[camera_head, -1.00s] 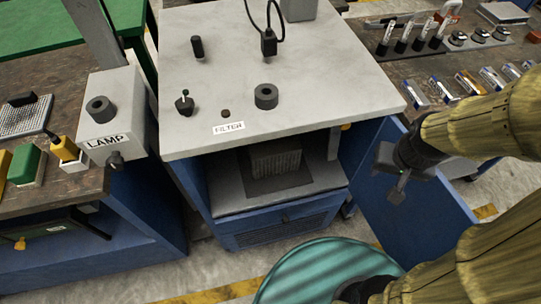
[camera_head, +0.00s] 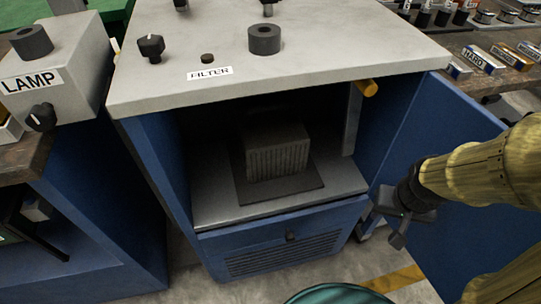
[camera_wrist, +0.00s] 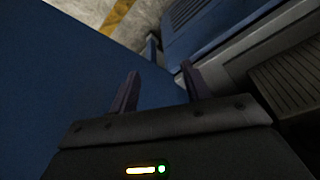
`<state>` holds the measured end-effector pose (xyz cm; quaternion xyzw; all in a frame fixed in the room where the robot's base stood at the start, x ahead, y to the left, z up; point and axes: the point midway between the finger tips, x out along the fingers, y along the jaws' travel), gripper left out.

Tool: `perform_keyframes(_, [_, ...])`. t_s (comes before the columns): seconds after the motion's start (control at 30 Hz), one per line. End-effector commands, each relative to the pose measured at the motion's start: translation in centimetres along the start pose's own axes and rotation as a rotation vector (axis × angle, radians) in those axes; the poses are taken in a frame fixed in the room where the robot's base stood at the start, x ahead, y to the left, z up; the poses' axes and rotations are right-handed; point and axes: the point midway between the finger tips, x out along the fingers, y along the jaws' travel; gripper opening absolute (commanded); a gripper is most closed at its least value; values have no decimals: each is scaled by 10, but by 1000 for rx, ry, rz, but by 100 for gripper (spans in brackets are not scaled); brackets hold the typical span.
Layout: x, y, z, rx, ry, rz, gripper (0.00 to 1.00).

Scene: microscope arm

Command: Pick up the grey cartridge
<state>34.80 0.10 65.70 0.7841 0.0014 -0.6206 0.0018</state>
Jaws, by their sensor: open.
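The grey cartridge (camera_head: 277,150) is a ribbed block on a dark square pad (camera_head: 306,186) inside the open compartment under the FILTER top. Its ribbed side also shows at the right edge of the wrist view (camera_wrist: 290,75). My gripper (camera_head: 397,241) is outside the compartment, to the right of the cartridge, by the open blue door. In the wrist view, the two fingers of my gripper (camera_wrist: 160,88) are apart with nothing between them.
The open blue door (camera_head: 440,140) stands right of the compartment, behind my arm. A yellow-orange knob (camera_head: 367,88) sticks out under the top's right edge. A teal round thing (camera_head: 335,294) is at the bottom edge.

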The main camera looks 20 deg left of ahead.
Motion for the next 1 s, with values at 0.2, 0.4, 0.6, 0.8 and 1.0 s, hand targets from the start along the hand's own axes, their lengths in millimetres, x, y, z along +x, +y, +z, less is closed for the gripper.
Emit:
perform_keyframes(0.2, [67, -2, 14, -17, 2, 0, 48])
perform_keyframes(0.4, [110, -6, 21, -55, 6, 1, 48])
perform_keyframes(0.6, [143, -15, 21, -133, 16, 4, 48])
perform_keyframes(0.8, [158, -35, 9, -308, 36, 15, 48])
perform_keyframes(1.0, [147, -61, -11, -520, 67, 35, 48])
